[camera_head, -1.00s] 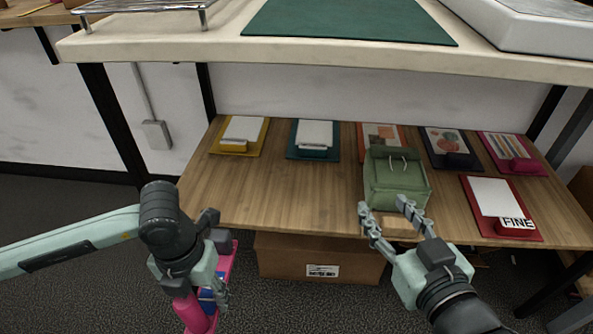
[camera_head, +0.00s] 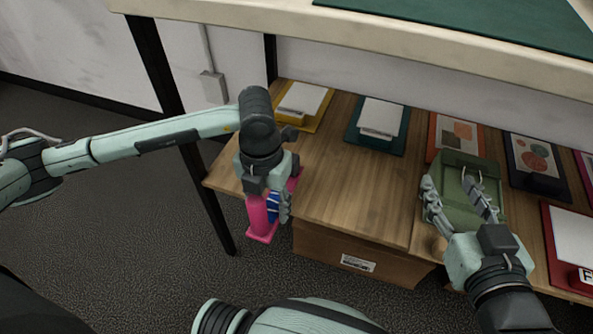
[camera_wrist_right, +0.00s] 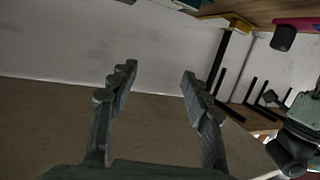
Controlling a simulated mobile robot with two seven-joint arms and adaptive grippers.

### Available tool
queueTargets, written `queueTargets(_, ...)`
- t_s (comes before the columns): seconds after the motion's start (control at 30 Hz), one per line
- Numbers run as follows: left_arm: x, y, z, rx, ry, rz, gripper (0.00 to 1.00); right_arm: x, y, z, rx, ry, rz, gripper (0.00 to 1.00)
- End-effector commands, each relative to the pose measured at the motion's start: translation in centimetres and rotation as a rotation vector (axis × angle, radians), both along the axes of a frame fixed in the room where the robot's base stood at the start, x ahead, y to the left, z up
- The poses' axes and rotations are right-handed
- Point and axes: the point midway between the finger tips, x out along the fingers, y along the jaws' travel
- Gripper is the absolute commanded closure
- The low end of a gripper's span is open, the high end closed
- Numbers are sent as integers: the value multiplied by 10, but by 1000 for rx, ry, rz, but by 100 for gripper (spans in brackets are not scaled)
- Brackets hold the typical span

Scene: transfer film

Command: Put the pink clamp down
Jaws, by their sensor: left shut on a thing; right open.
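The pink clamp (camera_head: 262,222) with a blue part hangs upright below my left gripper (camera_head: 283,207), which is shut on it. The gripper hides its upper part. The clamp appears at the front left edge of the wooden lower shelf (camera_head: 335,190); the head view does not show whether it touches it. My right gripper (camera_head: 452,195) is open and empty, in front of a green bin (camera_head: 465,165) on the same shelf. In the right wrist view its two fingers (camera_wrist_right: 157,88) are spread with nothing between them.
A yellow board (camera_head: 317,121) and a teal board (camera_head: 372,139) with white pads lie at the back of the shelf. Bare wood lies in front of them. A cardboard box (camera_head: 345,252) is under the shelf. A dark table leg (camera_head: 205,190) stands at left; the worktop overhangs above.

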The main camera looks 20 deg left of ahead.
Motion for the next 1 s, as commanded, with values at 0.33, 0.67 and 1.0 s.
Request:
queueTargets(0.33,92,-4,1,-1,-2,2,98,1,5,8,18,-41,9,52)
queueTargets(0.67,117,-4,-6,-1,1,-1,98,1,11,17,39,-82,22,52)
queueTargets(1.0,117,-4,-35,-1,0,-1,98,3,19,37,76,-166,36,52)
